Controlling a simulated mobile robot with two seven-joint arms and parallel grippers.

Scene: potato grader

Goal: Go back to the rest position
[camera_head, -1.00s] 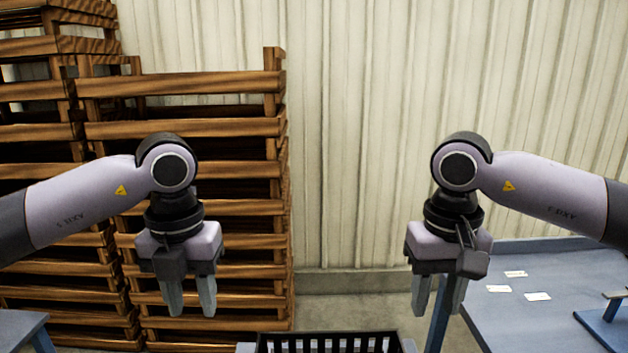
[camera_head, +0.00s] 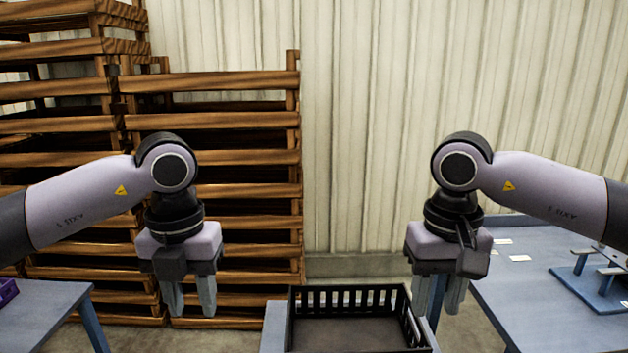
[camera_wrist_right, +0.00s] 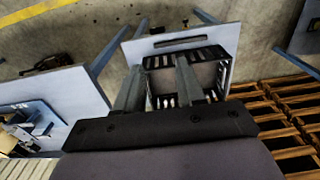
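My left gripper (camera_head: 190,296) hangs downward at the left in the head view, in front of stacked wooden crates. Its two fingers are apart with nothing between them. My right gripper (camera_head: 440,296) hangs downward at the right, beside the blue table's left edge. In the right wrist view its two fingers (camera_wrist_right: 158,85) are spread apart and hold nothing. Both arms are bent alike, with the grippers at about the same height.
A black slatted crate (camera_head: 345,334) sits low at the centre, on a grey-blue stand (camera_head: 274,326). A blue table (camera_head: 530,285) with white labels (camera_head: 520,258) and a blue fixture (camera_head: 590,287) is at right. Another table (camera_head: 40,318) is at left. Wooden crates (camera_head: 215,82) stand behind.

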